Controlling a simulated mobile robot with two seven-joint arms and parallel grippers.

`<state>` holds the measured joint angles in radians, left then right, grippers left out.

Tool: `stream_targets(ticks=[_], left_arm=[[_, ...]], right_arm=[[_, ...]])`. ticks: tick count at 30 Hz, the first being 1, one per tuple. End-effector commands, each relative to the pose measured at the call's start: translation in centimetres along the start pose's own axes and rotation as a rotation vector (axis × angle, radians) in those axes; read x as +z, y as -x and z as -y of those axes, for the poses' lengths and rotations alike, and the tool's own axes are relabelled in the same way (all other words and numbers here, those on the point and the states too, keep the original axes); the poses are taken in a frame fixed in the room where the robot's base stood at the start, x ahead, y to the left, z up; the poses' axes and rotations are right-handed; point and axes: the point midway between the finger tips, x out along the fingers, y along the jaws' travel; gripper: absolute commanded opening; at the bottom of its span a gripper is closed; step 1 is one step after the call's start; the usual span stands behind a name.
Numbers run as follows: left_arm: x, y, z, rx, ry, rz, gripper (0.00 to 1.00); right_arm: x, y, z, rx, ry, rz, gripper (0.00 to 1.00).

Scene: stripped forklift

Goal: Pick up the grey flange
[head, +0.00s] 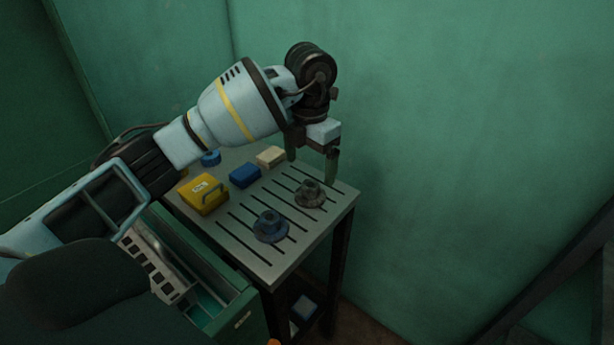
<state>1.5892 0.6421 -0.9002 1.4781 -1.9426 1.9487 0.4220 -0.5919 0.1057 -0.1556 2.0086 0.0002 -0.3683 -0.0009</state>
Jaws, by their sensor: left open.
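The grey flange (310,194) lies on the slotted metal table top (241,237), near its right edge. It has a round base with a raised hub. A blue flange (270,226) of similar shape lies in front of it and to the left. My left gripper (312,156) points down above the back right part of the table, with its two fingers apart and nothing between them. It appears above and slightly behind the grey flange, not touching it. My right gripper is not in view.
A yellow padlock-like box (203,194), a blue block (244,176), a cream block (270,156) and a blue round part (211,158) stand on the table's left and back. An open green drawer (237,318) is at front left. Green walls (450,120) stand close behind.

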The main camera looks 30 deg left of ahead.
Motion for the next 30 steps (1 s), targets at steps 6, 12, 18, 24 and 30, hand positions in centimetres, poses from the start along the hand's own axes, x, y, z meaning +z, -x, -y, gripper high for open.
stream_targets(ticks=[6, 12, 18, 24, 30], left_arm=[[0.0, 0.0, 0.0, 0.001, 0.0, 0.0, 0.9], [0.0, -0.4, 0.0, 0.0, 0.0, -0.001, 0.9], [0.0, -2.3, 0.0, -0.001, 0.0, -0.001, 0.9], [0.0, -2.9, 0.1, 0.0, 0.0, -0.001, 0.9], [0.1, -5.4, 0.3, 0.0, 0.0, -0.003, 0.9]], right_arm=[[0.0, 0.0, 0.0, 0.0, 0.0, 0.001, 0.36], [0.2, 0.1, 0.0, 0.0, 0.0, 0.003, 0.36], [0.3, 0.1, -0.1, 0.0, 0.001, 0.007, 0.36], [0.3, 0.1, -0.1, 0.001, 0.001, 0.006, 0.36], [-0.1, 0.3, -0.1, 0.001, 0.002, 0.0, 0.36]])
